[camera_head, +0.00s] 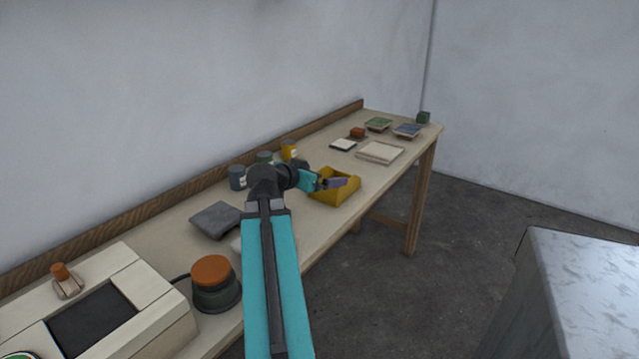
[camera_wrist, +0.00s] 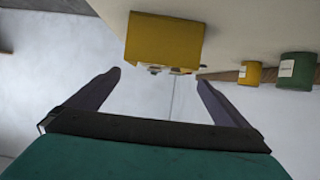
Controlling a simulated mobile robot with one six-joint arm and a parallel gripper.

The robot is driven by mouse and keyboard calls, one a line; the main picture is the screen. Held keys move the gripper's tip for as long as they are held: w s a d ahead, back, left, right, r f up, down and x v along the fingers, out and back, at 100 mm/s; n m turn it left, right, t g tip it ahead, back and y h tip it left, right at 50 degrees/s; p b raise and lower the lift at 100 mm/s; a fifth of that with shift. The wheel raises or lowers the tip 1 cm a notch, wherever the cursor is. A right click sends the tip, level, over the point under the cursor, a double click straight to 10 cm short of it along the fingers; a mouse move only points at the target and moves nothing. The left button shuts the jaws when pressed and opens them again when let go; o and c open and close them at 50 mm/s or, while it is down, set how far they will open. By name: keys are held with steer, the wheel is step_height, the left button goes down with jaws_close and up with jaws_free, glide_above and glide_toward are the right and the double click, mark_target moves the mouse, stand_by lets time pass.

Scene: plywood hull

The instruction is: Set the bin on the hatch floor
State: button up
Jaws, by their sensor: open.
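The yellow bin (camera_head: 337,192) sits on the long wooden workbench, near its front edge and about mid-length. My gripper (camera_head: 340,182) is right at the bin, its fingers overlapping the bin's near upper part in the head view. In the wrist view the bin (camera_wrist: 165,38) appears upside down, beyond and between the two open fingertips (camera_wrist: 159,78). The fingers look empty and apart from it. A cream box (camera_head: 150,333) with a dark sunken floor (camera_head: 92,322) stands at the bench's near left end; this may be the hatch. My arm hides part of the bench.
Grey and green cans (camera_head: 237,177) and a yellow can (camera_head: 289,150) stand behind my gripper. A grey cloth-like piece (camera_head: 215,220) and an orange-topped round device (camera_head: 214,284) lie between bin and box. Flat trays (camera_head: 380,152) are farther right. A pale counter (camera_head: 590,280) stands right.

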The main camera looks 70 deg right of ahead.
steer(key=shift+w+a+b, duration=0.15)
steer(key=shift+a+b, duration=0.65)
steer(key=shift+b, duration=1.8)
steer(key=shift+r+v, duration=0.2)
steer(key=shift+v, duration=1.4)
steer(key=shift+d, duration=0.1)
steer(key=s+d+r+t+y+p, duration=0.2)
steer(key=d+r+y+p, duration=0.4)
steer(key=p, duration=1.6)
steer(key=y, duration=0.2)
steer(key=shift+r+y, duration=0.25)
steer(key=shift+y, duration=0.15)
steer(key=shift+d+f, duration=0.1)
steer(key=shift+f, duration=0.1)
steer(key=shift+p+x, duration=0.8)
steer(key=shift+x, duration=3.35)
